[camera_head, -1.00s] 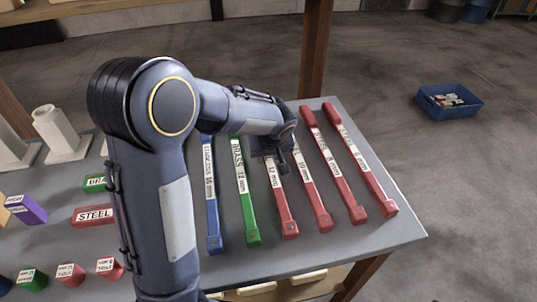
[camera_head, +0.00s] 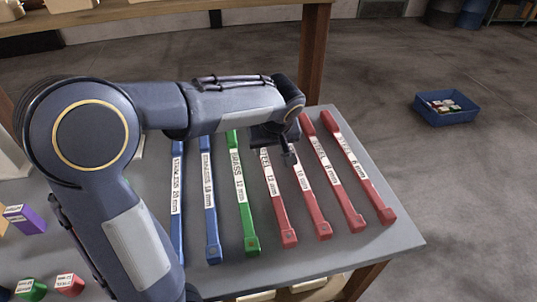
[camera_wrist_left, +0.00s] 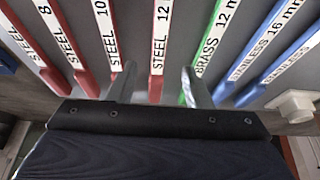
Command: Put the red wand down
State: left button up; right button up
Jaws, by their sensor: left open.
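Several red wands lie side by side on the grey table; which one the task means cannot be told. The STEEL 12 mm red wand (camera_head: 276,205) lies beside the green BRASS wand (camera_head: 242,200). I see no wand lifted. Whether the fingers touch it, I cannot tell. My right gripper is not in view.
Two blue STAINLESS wands (camera_head: 209,210) lie left of the green one. Small coloured blocks (camera_head: 70,284) stand at the table's left. The table's right front corner (camera_head: 400,235) is bare. A blue bin (camera_head: 447,118) stands on the floor beyond the table.

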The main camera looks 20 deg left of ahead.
pick_arm(q)
jog(key=s+d+f+m+t+h, duration=0.1)
jog(key=s+m+h, duration=0.4)
jog(key=s, duration=1.9)
jog(key=shift+d+m+t+h, duration=0.4)
jog(key=shift+d+t+h, duration=0.1)
jog(key=shift+h, duration=0.2)
jog(key=shift+s+f, duration=0.1)
jog(key=shift+s, duration=0.1)
